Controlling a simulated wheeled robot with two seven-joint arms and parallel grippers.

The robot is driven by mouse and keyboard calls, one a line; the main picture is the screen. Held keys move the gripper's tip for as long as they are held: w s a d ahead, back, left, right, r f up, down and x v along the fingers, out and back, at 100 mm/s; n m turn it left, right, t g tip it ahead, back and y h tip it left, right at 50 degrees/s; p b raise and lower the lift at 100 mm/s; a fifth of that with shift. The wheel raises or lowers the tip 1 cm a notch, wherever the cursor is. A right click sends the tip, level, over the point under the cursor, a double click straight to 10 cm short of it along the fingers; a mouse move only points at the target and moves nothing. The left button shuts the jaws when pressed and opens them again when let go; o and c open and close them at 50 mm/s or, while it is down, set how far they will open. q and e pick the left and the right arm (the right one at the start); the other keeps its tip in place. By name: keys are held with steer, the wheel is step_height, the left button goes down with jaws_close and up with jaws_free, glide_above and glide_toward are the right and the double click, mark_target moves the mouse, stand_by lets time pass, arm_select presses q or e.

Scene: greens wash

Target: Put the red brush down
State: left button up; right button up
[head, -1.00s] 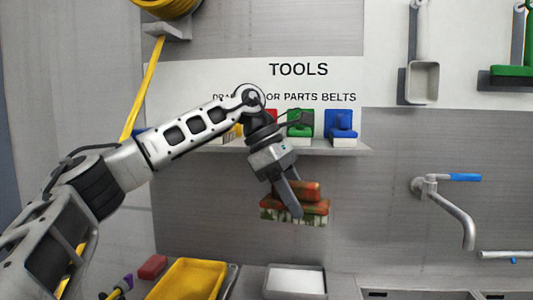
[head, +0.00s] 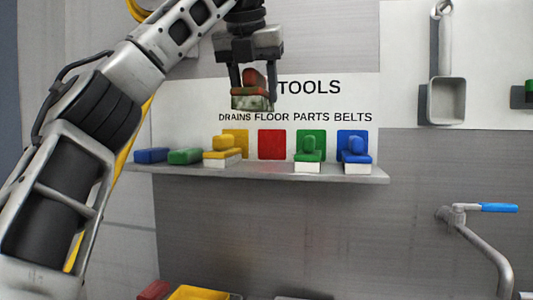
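The red brush (head: 252,94) is stained with brownish green dirt, and its bristles point down. My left gripper (head: 254,88) is shut on its handle and holds it in the air in front of the TOOLS sign, higher than the shelf (head: 290,172). On the shelf, a red square panel (head: 272,145) stands with no brush in front of it. My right gripper is not in view.
On the shelf stand a yellow brush (head: 222,151), a green brush (head: 310,154), a blue brush (head: 355,155) and blue and green blocks (head: 185,156) at the left. A tap (head: 470,225) is at the right. A yellow tray (head: 200,293) is below.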

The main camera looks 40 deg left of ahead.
arm_select(q)
steer(key=w+a+f, duration=0.2)
steer(key=w, duration=0.1)
steer(key=w+a+f+p, duration=0.1)
steer(key=w+f, duration=0.1)
steer(key=f, duration=0.1)
steer(key=w+a+f+p, duration=0.1)
steer(key=w+a+f, duration=0.1)
steer(key=w, duration=0.1)
steer(key=shift+w+a+f, duration=0.3)
steer(key=shift+a, duration=0.05)
steer(key=shift+w+a+f, duration=0.2)
steer(key=shift+w+f, duration=0.15)
steer(key=shift+f, duration=0.15)
step_height(320, 180, down, 3)
steer(key=shift+w+a+f, duration=0.1)
steer(key=shift+w+a, duration=0.05)
steer(key=shift+f, duration=0.1)
steer(key=o, duration=1.1)
steer(key=shift+f, duration=0.1)
steer(key=shift+o, duration=0.2)
